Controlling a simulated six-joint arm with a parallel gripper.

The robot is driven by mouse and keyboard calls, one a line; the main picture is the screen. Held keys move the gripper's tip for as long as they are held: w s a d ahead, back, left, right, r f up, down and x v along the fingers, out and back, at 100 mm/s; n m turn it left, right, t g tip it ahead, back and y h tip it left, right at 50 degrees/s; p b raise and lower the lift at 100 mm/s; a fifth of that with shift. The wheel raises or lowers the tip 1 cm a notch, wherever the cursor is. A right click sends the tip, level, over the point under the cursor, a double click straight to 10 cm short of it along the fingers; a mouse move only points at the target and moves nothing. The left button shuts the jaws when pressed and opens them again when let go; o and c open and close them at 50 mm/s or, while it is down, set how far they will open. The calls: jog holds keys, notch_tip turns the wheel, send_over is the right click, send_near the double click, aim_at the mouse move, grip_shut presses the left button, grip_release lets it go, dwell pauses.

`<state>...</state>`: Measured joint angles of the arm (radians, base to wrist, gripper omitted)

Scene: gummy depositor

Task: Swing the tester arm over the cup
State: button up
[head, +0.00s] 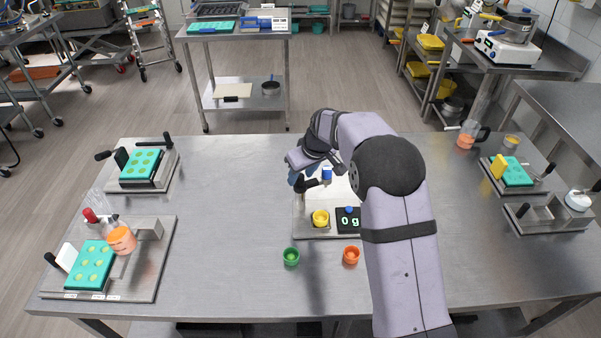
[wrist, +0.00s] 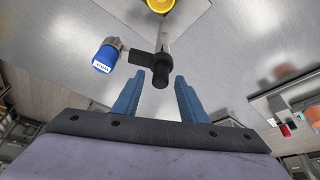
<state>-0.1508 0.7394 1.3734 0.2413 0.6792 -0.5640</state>
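The tester arm stands on a metal base plate (head: 306,229) in the middle of the table. Its blue tester head (head: 327,175) with a white label also shows in the wrist view (wrist: 103,59), left of the black handle (wrist: 160,74). The yellow cup (head: 320,218) sits on the plate, nearer the front than the tester head; its edge shows at the top of the wrist view (wrist: 160,4). My gripper (wrist: 159,77) is open, with the handle's end between its blue fingertips and gaps on both sides. My arm hides part of the plate in the head view.
A dark display (head: 348,220) stands right of the yellow cup. Stations with teal molds (head: 90,262) are at the left, another (head: 516,172) at the right. The table between is clear.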

jog(key=shift+w+a+f, duration=0.15)
jog(key=shift+w+f, duration=0.05)
jog(key=shift+f, duration=0.4)
jog(key=shift+c, duration=0.4)
grip_shut()
